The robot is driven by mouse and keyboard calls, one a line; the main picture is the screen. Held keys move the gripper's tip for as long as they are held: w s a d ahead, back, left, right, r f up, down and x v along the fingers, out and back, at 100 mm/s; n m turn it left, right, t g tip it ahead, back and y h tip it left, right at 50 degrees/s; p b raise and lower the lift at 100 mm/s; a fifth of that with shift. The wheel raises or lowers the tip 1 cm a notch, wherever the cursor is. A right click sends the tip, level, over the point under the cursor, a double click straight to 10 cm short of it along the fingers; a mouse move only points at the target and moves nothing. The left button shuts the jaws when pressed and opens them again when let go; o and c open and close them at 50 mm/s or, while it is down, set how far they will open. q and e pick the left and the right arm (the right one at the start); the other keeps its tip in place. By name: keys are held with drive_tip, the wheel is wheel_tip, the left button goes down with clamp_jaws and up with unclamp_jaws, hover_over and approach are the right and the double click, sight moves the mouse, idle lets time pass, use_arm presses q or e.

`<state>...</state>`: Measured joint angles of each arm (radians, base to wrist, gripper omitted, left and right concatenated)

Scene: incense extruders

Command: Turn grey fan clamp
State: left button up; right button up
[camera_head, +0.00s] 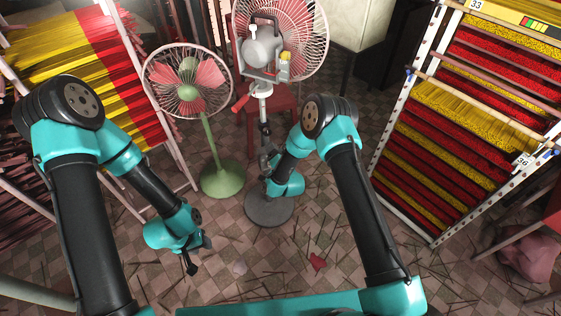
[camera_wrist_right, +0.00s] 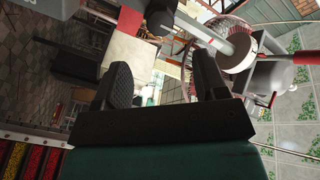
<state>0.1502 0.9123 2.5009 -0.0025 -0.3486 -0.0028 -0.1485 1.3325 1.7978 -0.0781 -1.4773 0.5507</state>
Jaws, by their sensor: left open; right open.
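The grey fan (camera_head: 262,45) stands at the back centre on a pole with a dark round base (camera_head: 268,210). Its clamp (camera_head: 260,90) is a pale collar on the pole, below the fan head, with a red handle (camera_head: 241,103) pointing left. In the right wrist view, the pale collar (camera_wrist_right: 238,48) and a red handle (camera_wrist_right: 306,58) show at upper right. My right gripper (camera_head: 267,160) is beside the pole, below the clamp. Its fingers (camera_wrist_right: 165,75) are apart with nothing held; the clamp is outside them. My left gripper (camera_head: 199,254) is open and empty above the floor at lower left.
A green fan (camera_head: 189,80) on a green base (camera_head: 222,180) stands left of the grey fan. A red stool (camera_head: 283,118) is behind the pole. Racks of yellow and red incense sticks (camera_head: 455,120) stand on both sides. Loose sticks litter the tiled floor.

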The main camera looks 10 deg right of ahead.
drive_tip(key=v, duration=0.6)
idle(0.4)
drive_tip(key=s+d+f+n+g, duration=0.3)
drive_tip(key=s+d+f+g, duration=0.2)
drive_tip(key=s+d+g, duration=0.5)
drive_tip(key=s+d+n+g, duration=0.1)
drive_tip(key=s+d+g, duration=0.1)
drive_tip(key=s, duration=0.8)
drive_tip(key=s+d+r+n+g, duration=0.1)
drive_tip(key=s+d+g, duration=0.2)
drive_tip(key=s, duration=0.7)
drive_tip(key=shift+r+n+g+h, duration=0.2)
drive_tip(key=shift+n+g+h, duration=0.1)
drive_tip(key=shift+g, duration=0.5)
